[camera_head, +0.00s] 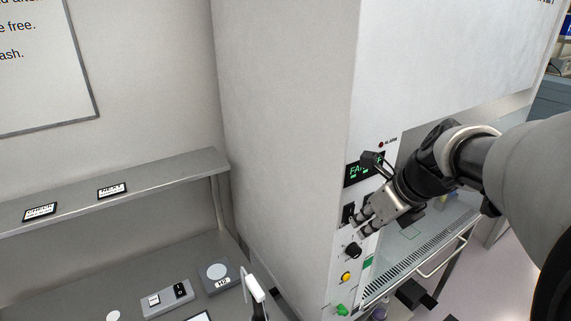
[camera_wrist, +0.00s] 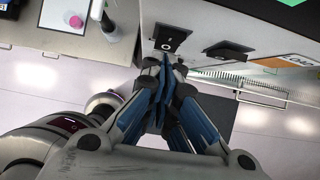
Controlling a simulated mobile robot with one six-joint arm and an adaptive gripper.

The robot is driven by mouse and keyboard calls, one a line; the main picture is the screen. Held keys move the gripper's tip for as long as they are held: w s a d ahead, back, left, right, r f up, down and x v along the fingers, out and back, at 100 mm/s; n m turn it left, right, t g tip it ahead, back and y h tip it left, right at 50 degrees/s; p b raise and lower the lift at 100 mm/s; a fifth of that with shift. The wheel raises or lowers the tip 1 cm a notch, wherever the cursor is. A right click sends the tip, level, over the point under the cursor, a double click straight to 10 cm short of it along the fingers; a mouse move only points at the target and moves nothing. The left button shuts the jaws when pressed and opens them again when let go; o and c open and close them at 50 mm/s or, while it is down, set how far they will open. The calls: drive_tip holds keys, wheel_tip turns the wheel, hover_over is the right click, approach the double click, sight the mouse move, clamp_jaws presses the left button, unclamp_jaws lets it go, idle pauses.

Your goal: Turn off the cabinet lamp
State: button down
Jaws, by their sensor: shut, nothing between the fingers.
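The white cabinet (camera_head: 285,120) stands at the centre of the head view, with a control panel on its front right edge. A black rocker switch (camera_head: 348,213) shows on the panel just left of my fingertips. In the wrist view two black rocker switches show, one (camera_wrist: 172,38) straight ahead of the fingertips and one (camera_wrist: 228,49) to its right. My gripper (camera_head: 363,222) is shut and empty, its fingertips close to the panel by the switches; it also shows in the wrist view (camera_wrist: 162,68). I cannot tell whether it touches a switch. The lamp itself is not clearly visible.
On the panel are a green-lettered display (camera_head: 362,172), a black knob (camera_head: 353,250), a yellow button (camera_head: 346,277) and a green knob (camera_head: 342,309). A metal shelf (camera_head: 150,180) and bench with small devices (camera_head: 168,298) stand left. A rail (camera_head: 440,262) fronts the cabinet.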

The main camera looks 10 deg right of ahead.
drive_tip(key=shift+w+a+f+t+b, duration=0.2)
drive_tip(key=shift+w+t+b, duration=0.25)
drive_tip(key=shift+b, duration=0.35)
drive_tip(key=shift+d, duration=0.1)
drive_tip(key=shift+s+r+p, duration=0.1)
drive_tip(key=shift+r+p, duration=0.65)
drive_tip(key=shift+p, duration=0.2)
